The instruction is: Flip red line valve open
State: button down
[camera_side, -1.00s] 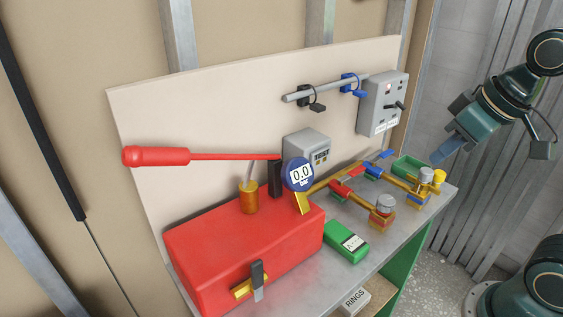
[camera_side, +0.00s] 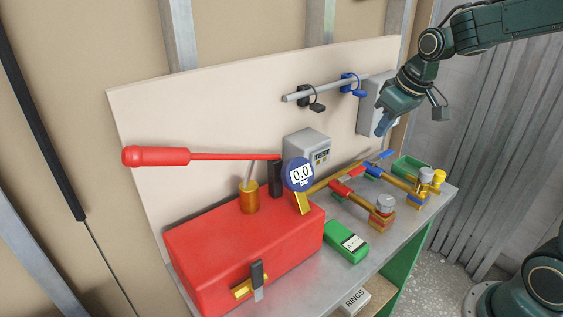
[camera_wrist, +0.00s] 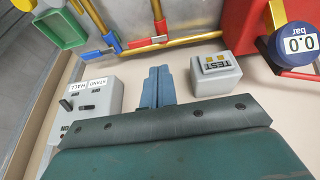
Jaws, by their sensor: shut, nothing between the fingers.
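The red line valve (camera_side: 342,187) sits on a brass pipe on the bench, with its red lever (camera_side: 350,174) beside the pipe. In the wrist view the red lever (camera_wrist: 141,43) lies across the brass pipe, pointing left. The blue line valve (camera_side: 373,171) is to its right, with a blue lever (camera_side: 380,157); this lever also shows in the wrist view (camera_wrist: 111,38). My gripper (camera_side: 383,128) is shut and empty, above and behind the valves, in front of the grey wall box. In the wrist view its blue fingers (camera_wrist: 158,86) are together, apart from both levers.
A grey TEST box (camera_side: 308,147) and a switch box (camera_side: 371,119) are near my gripper on the backboard. A red pump (camera_side: 245,255) with gauge (camera_side: 298,174) stands left. A green meter (camera_side: 346,241) lies in front.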

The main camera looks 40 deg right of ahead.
send_near(352, 174)
jog(key=shift+g, duration=0.3)
jog(key=w+d, duration=0.1)
jog(key=d+r, duration=0.1)
jog(key=w+d+r, duration=0.1)
jog(key=d, duration=0.1)
jog(key=shift+w, duration=0.35)
jog(key=shift+f, duration=0.1)
jog(key=shift+x, duration=4.9)
